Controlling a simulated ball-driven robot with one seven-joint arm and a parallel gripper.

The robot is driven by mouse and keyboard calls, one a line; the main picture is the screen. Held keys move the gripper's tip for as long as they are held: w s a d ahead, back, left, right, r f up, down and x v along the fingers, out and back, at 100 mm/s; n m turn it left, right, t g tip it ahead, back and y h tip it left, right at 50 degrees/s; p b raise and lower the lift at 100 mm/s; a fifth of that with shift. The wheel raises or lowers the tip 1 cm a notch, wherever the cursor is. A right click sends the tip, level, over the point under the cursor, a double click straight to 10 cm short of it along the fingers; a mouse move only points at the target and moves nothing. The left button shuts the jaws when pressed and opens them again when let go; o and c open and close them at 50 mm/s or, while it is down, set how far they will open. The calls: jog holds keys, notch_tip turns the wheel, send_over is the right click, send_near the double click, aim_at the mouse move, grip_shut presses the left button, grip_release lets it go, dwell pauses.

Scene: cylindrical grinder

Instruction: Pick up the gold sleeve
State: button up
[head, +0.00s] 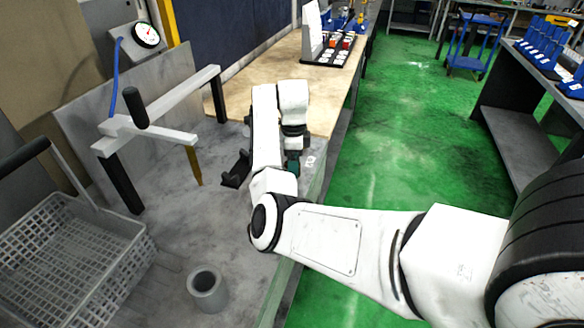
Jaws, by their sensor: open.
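A hollow grey cylinder (207,288) stands upright on the grey bench top at the front, its open end up. It is the only sleeve-shaped thing I can make out, and it looks grey, not gold. A gold pointed rod (194,166) hangs tip down from a white fixture arm. My gripper (292,163) points down near the bench's right edge, behind and to the right of the cylinder and well apart from it. It is open and I see nothing held; its fingers are small and partly hidden by my arm.
A grey wire basket (75,262) stands at the left. The white measuring frame (160,112) stands behind it, with a dial gauge (146,35) above. A black bracket (237,169) is beside my arm. Green floor (400,130) lies open at the right.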

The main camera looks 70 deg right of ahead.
jog(key=shift+f, duration=0.8)
jog(key=shift+c, duration=0.2)
jog(key=c, duration=1.4)
